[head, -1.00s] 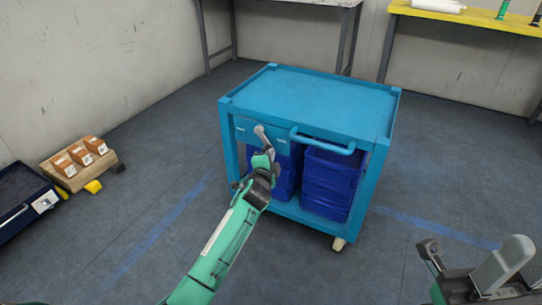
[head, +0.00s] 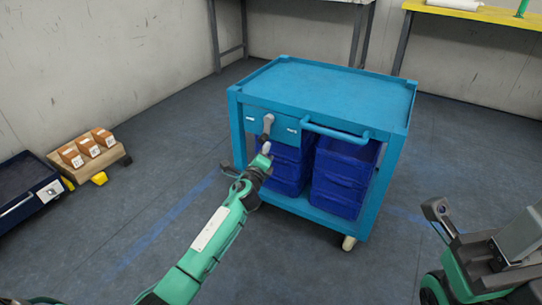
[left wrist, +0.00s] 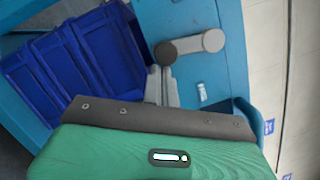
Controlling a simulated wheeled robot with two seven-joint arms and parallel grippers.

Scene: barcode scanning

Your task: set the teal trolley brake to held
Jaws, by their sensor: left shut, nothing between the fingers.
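The teal trolley (head: 340,95) stands in the middle of the head view. On its front panel is the brake, a grey lever (head: 268,124) between two small white labels, too small to read. In the left wrist view the lever (left wrist: 190,45) has a light round end and a dark round end. My left gripper (head: 266,149) is shut and empty, just below the lever in the head view. In the left wrist view its fingertips (left wrist: 160,83) are close to the lever's dark end; I cannot tell whether they touch it. Parts of my right arm show at lower right, its jaws unclear.
Blue bins (head: 340,180) fill the trolley's lower shelf. A handle bar (head: 335,131) sticks out beside the panel. Small orange boxes (head: 88,148) on a wooden stand and a dark case (head: 25,190) lie at the left. The floor around the trolley is clear.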

